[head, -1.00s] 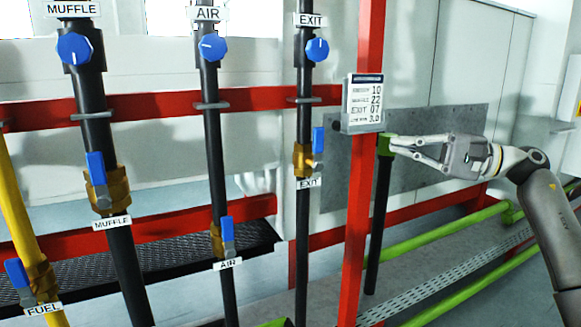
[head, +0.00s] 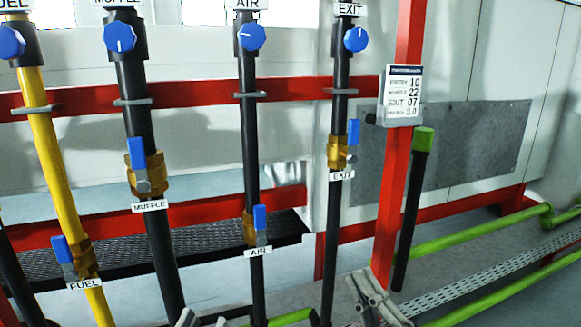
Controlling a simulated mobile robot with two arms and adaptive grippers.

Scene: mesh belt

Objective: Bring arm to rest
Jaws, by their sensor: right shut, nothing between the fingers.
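My right gripper (head: 368,284) is low in the head view, in front of the foot of the red post (head: 399,170). It is shut and empty, and its arm is mostly cut off by the bottom edge. It is apart from the black lever with a green top (head: 423,140), which stands above and to its right. Small grey tips (head: 188,318) at the bottom edge, left of centre, look like part of my left gripper; too little shows to tell its state.
Pipes with blue valve handles stand across the left: yellow FUEL (head: 50,150), black MUFFLE (head: 128,95), AIR (head: 249,130) and EXIT (head: 341,110). A red rail (head: 190,92) crosses them. A readout card (head: 402,93) is on the post. Green rails (head: 490,230) run at the right.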

